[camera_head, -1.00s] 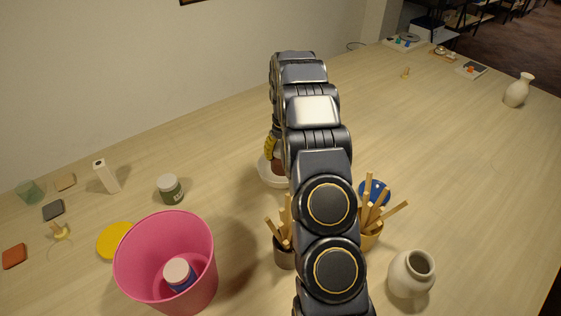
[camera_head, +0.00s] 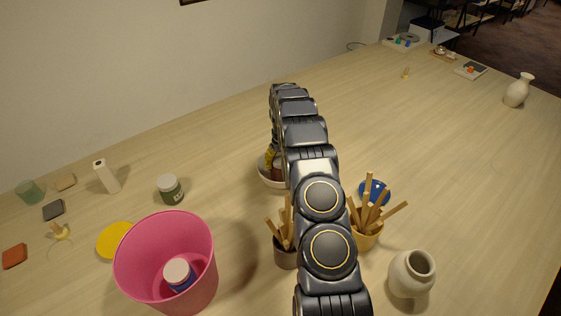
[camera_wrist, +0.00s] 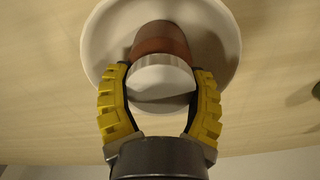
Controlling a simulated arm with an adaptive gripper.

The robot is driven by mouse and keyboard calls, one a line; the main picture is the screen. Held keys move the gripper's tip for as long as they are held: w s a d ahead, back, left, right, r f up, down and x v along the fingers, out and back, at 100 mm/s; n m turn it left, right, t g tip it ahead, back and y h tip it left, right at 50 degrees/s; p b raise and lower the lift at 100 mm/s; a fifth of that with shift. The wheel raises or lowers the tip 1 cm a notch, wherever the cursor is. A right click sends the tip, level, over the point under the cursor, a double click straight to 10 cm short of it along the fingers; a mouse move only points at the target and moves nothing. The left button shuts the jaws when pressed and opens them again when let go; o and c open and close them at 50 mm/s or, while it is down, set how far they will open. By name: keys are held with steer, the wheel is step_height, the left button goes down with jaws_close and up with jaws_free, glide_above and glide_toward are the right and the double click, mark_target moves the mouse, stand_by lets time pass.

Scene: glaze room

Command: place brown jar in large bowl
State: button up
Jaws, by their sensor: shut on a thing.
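The brown jar (camera_wrist: 160,38), with a pale lid, is between the yellow fingers of my gripper (camera_wrist: 160,92), which are shut on it. In the wrist view the jar is over the inside of a large white bowl (camera_wrist: 102,42). I cannot tell whether the jar touches the bowl's bottom. In the head view the bowl (camera_head: 266,177) and the brown jar (camera_head: 279,174) are partly hidden behind my arm. My gripper (camera_head: 272,158) shows there only as a bit of yellow at the arm's left edge.
A pink bucket (camera_head: 135,262) holding a blue jar with a pale lid (camera_head: 179,273) stands front left. A green jar (camera_head: 170,190) stands behind it. Cups of wooden sticks (camera_head: 286,252) (camera_head: 367,238), a blue dish (camera_head: 378,187) and a beige vase (camera_head: 410,275) are near my arm. The far table is mostly clear.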

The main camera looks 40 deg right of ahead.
steer(key=o, duration=1.2)
steer(key=shift+c, duration=0.2)
